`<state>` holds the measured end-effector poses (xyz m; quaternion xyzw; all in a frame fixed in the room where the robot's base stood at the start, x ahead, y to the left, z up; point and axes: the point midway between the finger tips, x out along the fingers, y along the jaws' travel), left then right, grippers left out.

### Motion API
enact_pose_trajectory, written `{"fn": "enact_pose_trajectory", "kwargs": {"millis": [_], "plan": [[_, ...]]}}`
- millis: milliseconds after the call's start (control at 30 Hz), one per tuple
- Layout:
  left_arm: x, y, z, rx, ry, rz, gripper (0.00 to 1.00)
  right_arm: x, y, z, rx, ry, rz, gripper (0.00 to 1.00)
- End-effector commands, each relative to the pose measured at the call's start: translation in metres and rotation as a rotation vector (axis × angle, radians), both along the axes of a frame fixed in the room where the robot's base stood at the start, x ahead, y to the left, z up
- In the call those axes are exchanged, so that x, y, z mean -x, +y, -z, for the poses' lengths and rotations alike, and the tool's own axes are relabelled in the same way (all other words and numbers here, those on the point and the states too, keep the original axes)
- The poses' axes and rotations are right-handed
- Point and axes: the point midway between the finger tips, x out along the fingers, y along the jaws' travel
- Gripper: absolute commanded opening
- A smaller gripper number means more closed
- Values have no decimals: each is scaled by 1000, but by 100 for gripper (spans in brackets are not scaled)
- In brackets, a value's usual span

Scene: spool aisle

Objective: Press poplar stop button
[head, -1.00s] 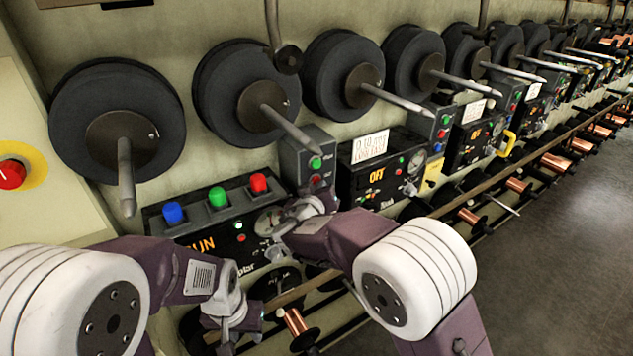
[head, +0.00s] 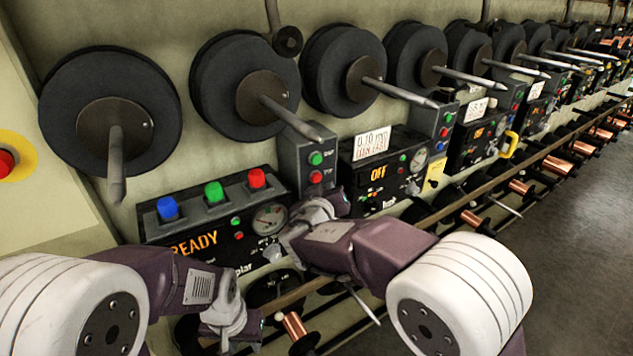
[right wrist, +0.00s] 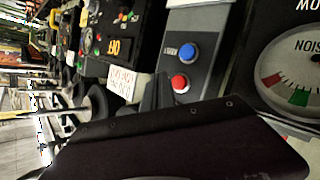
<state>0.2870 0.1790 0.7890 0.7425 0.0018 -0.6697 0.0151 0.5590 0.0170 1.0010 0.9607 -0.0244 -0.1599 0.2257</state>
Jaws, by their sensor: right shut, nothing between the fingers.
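The poplar panel (head: 200,228), its name partly hidden by my arm, reads READY in orange. A grey box at its right end (head: 291,150) carries a green button and, below it, the red button (head: 316,177). That red button also shows in the right wrist view (right wrist: 180,83), beside a blue one (right wrist: 190,52). My right gripper (head: 338,202) is shut and empty, just below the red button in the head view. In the wrist view its dark fingers (right wrist: 160,90) are close beside the red button; contact cannot be told. My left gripper (head: 232,327) is low at front; its jaws are unclear.
Blue, green and red knobs (head: 213,193) top the poplar panel. The adjacent panel (head: 372,180) reads OFF and bears a white card. Large dark spools (head: 237,90) with protruding spindles hang above. A rail (head: 440,208) and copper spools run below; open floor lies right.

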Motion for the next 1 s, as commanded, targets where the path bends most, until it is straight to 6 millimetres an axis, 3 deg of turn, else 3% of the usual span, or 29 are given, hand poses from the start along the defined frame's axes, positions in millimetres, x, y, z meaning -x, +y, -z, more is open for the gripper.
{"fn": "enact_pose_trajectory", "kwargs": {"millis": [33,100,333,1000], "plan": [[0,0,13,0,0,0,36,5,-4,6,-1,-2,-1,0],[0,0,21,0,0,0,36,12,-9,7,-2,-2,0,0],[0,0,37,0,0,0,36,33,-24,4,-1,-1,-1,0],[0,0,37,0,0,0,36,37,-27,1,0,0,-1,0]]}}
